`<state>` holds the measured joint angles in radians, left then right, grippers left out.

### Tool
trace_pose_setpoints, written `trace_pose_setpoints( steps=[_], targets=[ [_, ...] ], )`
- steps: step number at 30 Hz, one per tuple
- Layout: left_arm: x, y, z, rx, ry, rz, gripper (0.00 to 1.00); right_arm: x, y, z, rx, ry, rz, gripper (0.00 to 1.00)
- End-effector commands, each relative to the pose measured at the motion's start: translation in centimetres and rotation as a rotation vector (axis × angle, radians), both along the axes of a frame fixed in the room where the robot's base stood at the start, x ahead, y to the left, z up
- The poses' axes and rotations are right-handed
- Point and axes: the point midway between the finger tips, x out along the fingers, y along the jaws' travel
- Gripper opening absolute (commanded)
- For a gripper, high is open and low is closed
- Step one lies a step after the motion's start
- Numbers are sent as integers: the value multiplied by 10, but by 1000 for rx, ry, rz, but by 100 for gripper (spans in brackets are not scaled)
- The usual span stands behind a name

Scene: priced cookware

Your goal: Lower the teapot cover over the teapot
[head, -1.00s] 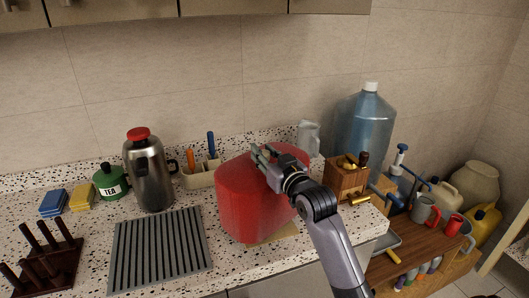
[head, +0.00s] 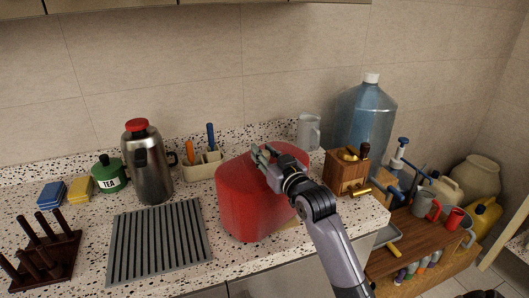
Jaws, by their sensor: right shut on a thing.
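The teapot cover is a large red dome (head: 250,208) on the speckled counter, near its front edge in the middle of the head view. My right gripper (head: 265,157) is shut on the top of the red cover. The teapot is not visible; whether it is under the cover cannot be seen. My left gripper is not in view.
A ribbed grey drying mat (head: 160,244) lies left of the cover. Behind stand a steel pot with red lid (head: 148,170), a utensil holder (head: 203,166) and a clear pitcher (head: 308,131). A wooden grinder (head: 345,174) and a large water bottle (head: 365,120) stand at right.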

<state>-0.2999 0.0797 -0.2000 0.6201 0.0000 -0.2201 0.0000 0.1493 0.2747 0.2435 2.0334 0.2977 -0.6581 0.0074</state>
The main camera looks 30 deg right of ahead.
Motion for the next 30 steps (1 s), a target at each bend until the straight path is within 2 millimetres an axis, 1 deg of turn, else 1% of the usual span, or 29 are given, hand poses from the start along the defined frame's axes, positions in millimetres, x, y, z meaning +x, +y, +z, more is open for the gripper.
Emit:
trace_pose_setpoints(
  steps=[12,21,22,30],
  targets=[
    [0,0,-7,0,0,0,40,0,0,-13,0,0,0,0],
    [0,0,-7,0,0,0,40,0,0,-14,0,2,0,0],
    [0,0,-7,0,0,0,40,0,0,-14,0,2,0,26],
    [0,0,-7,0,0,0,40,0,0,-14,0,1,0,44]
  ],
)
